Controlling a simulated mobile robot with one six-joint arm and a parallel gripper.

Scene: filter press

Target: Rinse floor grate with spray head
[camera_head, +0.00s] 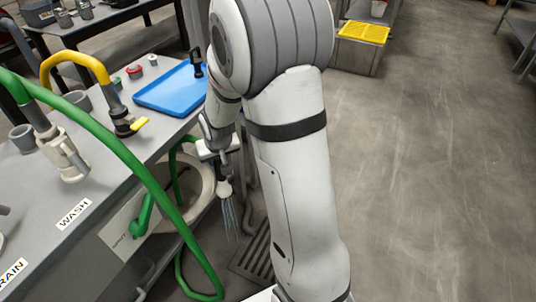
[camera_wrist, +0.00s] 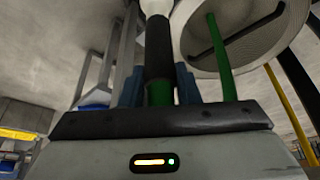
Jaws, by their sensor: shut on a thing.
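My gripper (camera_head: 222,158) is shut on the spray head (camera_head: 225,188), which points down over the floor. Thin pale streams of water (camera_head: 230,216) come from its nozzle. The dark slatted floor grate (camera_head: 256,252) lies below, and the streams fall toward its upper left end. My arm hides the grate's right part. In the wrist view my blue jaw pads (camera_wrist: 158,88) close on the spray head's dark and green handle (camera_wrist: 158,50), with a pale part at the top edge.
A green hose (camera_head: 130,160) loops down to the floor. A round pale basin (camera_head: 205,188) sits by the bench. Open floor (camera_head: 430,180) lies right.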

